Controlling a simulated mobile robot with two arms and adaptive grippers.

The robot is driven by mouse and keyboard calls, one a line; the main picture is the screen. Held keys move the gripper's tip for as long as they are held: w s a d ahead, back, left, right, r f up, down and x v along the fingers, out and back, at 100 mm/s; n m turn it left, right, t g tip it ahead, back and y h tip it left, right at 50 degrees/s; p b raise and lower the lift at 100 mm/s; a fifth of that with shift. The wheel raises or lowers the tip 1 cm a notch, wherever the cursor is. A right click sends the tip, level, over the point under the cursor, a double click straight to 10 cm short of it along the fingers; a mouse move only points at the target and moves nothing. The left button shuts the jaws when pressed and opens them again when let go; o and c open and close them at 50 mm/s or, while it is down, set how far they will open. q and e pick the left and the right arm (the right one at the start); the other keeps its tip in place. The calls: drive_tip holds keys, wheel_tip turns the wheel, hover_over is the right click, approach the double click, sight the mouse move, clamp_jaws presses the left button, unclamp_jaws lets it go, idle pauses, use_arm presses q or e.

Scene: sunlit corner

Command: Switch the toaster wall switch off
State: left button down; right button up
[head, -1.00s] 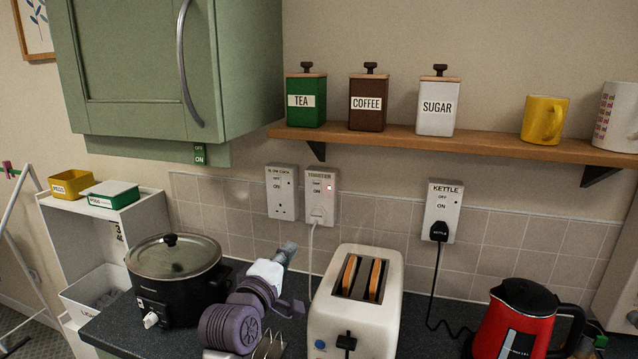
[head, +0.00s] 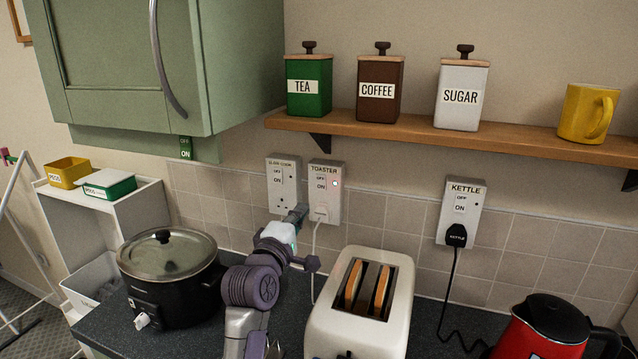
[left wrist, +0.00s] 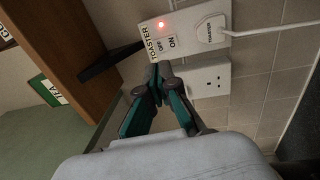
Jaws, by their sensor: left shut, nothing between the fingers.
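The toaster wall switch (head: 321,182) is on a white socket plate labelled TOASTER (head: 326,205), with a small red light lit beside it and a white plug in its lower part. In the left wrist view the switch (left wrist: 165,73) lies just past my fingertips. My left gripper (head: 300,211) is shut and empty, in front of the wall between the slow cooker plate and the toaster plate.
The slow cooker plate (head: 283,187) is beside the toaster plate; the kettle plate (head: 461,210) is farther right. The shelf (head: 430,132) runs above. The toaster (head: 362,305), with bread in it, and the black slow cooker (head: 172,275) stand on the counter.

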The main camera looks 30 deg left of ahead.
use_arm(q)
drive_tip(key=p, duration=0.2)
approach(322, 179)
drive_tip(key=w, duration=0.1)
drive_tip(key=p+x, duration=0.1)
drive_tip(key=x, duration=0.4)
drive_tip(key=shift+w+a+r+p, duration=0.1)
drive_tip(key=shift+w+r+p, duration=0.15)
drive_tip(key=shift+p, duration=0.1)
drive_tip(key=shift+w+a, duration=0.15)
drive_tip(key=shift+w, duration=0.2)
use_arm(e)
drive_tip(key=r, duration=0.3)
drive_tip(key=w+r, duration=0.1)
drive_tip(key=shift+w+a+r, duration=0.1)
drive_tip(key=shift+a+r, duration=0.15)
drive_tip(key=shift+a, duration=0.15)
